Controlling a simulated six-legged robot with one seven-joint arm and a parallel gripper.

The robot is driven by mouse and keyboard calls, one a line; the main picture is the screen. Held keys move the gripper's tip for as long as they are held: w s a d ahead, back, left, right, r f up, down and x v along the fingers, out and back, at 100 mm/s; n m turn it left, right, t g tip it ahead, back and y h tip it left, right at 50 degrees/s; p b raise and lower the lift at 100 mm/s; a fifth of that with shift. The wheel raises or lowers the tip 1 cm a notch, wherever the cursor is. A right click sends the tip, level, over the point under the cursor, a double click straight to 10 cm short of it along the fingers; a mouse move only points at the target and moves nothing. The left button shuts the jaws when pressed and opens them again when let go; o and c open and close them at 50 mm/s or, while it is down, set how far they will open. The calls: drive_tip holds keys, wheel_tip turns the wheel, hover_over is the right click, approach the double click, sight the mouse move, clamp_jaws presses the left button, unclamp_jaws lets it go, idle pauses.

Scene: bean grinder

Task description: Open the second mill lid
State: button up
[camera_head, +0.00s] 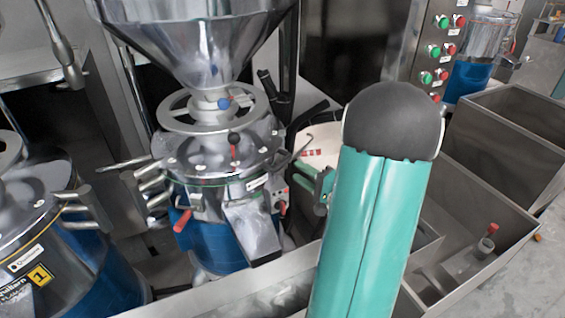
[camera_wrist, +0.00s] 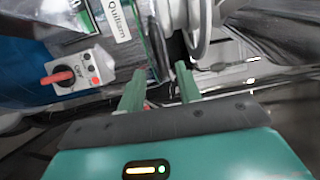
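The second mill, the middle one in the head view, has a blue body (camera_head: 212,243) and a shiny metal lid (camera_head: 205,158) under a steel hopper (camera_head: 195,40). The lid looks closed. My gripper (camera_head: 312,178) is at the mill's right side, partly hidden by my green arm. In the wrist view, its two green fingers (camera_wrist: 157,76) are apart, with dark, thin metal parts just beyond their tips. I cannot tell whether the fingers touch these. The mill's control box (camera_wrist: 78,78) with a red handle (camera_wrist: 57,78) shows left of the fingers.
Another mill (camera_head: 40,220), labelled 1, stands at the left. Steel bins (camera_head: 500,150) fill the right side. A panel of red and green buttons (camera_head: 440,45) stands at the back. A steel trough (camera_head: 255,290) runs along the front of the mill.

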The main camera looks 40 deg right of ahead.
sight(284, 160)
drive_tip(key=w, duration=0.6)
drive_tip(key=shift+w+a+r, duration=0.15)
drive_tip(key=shift+w+a, duration=0.25)
drive_tip(key=shift+c, duration=0.4)
clamp_jaws()
